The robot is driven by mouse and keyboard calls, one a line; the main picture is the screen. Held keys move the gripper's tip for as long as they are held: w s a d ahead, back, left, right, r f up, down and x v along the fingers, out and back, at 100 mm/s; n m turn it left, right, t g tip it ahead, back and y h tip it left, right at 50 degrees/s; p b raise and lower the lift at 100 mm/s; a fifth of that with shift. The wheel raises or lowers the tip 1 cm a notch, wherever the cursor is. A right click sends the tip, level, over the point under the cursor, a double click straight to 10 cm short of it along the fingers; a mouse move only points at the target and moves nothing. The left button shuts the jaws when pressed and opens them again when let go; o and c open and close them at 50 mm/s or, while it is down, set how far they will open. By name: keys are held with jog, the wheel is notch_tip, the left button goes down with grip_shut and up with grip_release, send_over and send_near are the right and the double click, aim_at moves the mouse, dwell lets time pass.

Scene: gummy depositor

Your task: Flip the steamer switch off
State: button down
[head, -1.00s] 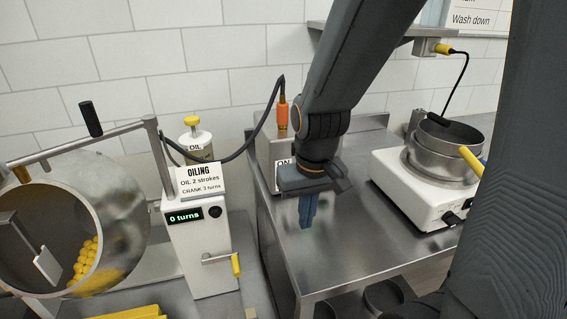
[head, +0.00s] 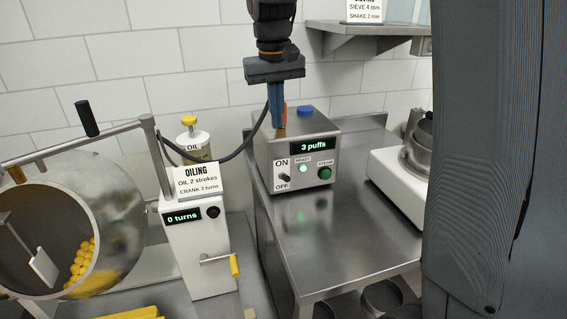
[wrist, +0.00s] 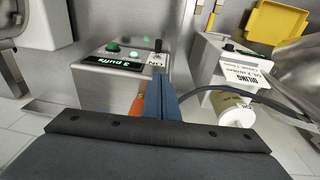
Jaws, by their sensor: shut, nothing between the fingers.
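The steamer (head: 300,152) is a metal box on the steel bench in the head view. Its front has an ON/OFF toggle switch (head: 285,178), a lit ready lamp (head: 303,168), a green steam button (head: 325,173) and a display reading "3 puffs". The toggle appears to point down toward OFF, but it is small. My gripper (head: 278,128) points down above the steamer's back left, its blue fingers shut and empty. In the wrist view the steamer (wrist: 125,88) lies beyond the fingers (wrist: 160,80), with the dark switch (wrist: 158,46) past their tips.
An orange-ended hose (head: 240,150) runs left from behind my fingers. The oiling unit (head: 197,245) and drum (head: 125,240) stand left. A white sieve machine (head: 395,185) stands right. The bench top (head: 340,235) before the steamer is clear.

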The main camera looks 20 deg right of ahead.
jog(key=p, duration=0.3)
send_over(283, 176)
jog(key=w, duration=0.1)
notch_tip(283, 176, down, 10)
jog(key=shift+s+f+p, duration=0.2)
jog(key=shift+f+p, duration=0.1)
jog(key=shift+f, duration=0.3)
jog(key=shift+s+f+p, duration=0.2)
jog(key=shift+f+p, duration=0.05)
jog(key=shift+f, duration=0.3)
jog(key=shift+s+f, duration=0.2)
jog(key=shift+f, duration=0.45)
jog(key=shift+d, duration=0.2)
